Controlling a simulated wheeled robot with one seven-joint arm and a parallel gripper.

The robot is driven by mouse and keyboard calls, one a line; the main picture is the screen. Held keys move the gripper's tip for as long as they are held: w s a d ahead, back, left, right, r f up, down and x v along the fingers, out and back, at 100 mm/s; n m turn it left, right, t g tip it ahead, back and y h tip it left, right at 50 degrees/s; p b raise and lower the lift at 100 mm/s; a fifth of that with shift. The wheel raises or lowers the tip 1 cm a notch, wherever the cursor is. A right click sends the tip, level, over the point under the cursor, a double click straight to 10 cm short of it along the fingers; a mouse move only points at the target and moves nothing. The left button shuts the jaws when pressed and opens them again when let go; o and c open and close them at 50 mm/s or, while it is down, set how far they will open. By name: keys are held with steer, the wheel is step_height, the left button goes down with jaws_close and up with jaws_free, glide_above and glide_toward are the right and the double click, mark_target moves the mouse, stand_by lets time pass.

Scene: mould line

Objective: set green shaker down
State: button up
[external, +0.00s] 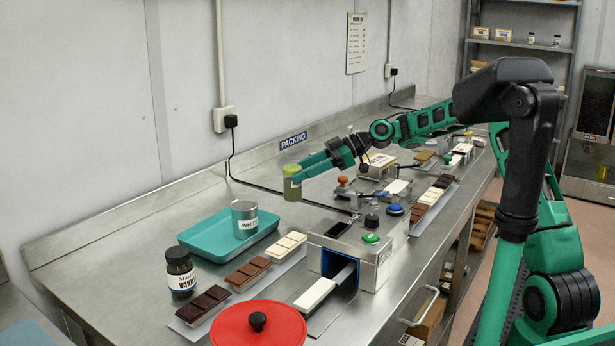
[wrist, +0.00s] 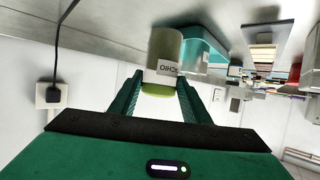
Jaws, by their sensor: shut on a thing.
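The green shaker (external: 292,188) is a small olive-green cylinder, held upright at the tips of my gripper (external: 297,173). In the wrist view, which shows the scene upside down, the green shaker (wrist: 163,48) sits between the two green fingers of my gripper (wrist: 160,82). Its white label with dark letters shows partly. The fingers are shut on its upper part. It appears above the steel counter (external: 215,205) near the back wall; I cannot tell whether its base touches the surface.
A teal tray (external: 188,240) with a grey cup labelled WHITE (external: 244,218) stands to the left. A dark vanilla jar (external: 180,272), chocolate bars and a red lid (external: 257,326) are nearer. A metal machine (external: 372,258) stands to the right. Bare counter lies between tray and wall.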

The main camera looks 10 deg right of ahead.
steer(key=shift+w+d+f, duration=0.2)
steer(key=shift+w+f, duration=0.05)
steer(key=shift+f, duration=0.6)
steer(key=shift+w+d+f, duration=0.15)
steer(key=shift+w+f, duration=0.1)
steer(key=shift+f, duration=0.6)
steer(key=shift+w+d+f, duration=0.2)
steer(key=shift+w+f, duration=0.05)
steer(key=shift+f, duration=0.6)
steer(key=o, duration=1.1)
steer(key=shift+f, duration=0.1)
steer(key=v, duration=1.2)
steer(key=shift+d, duration=0.1)
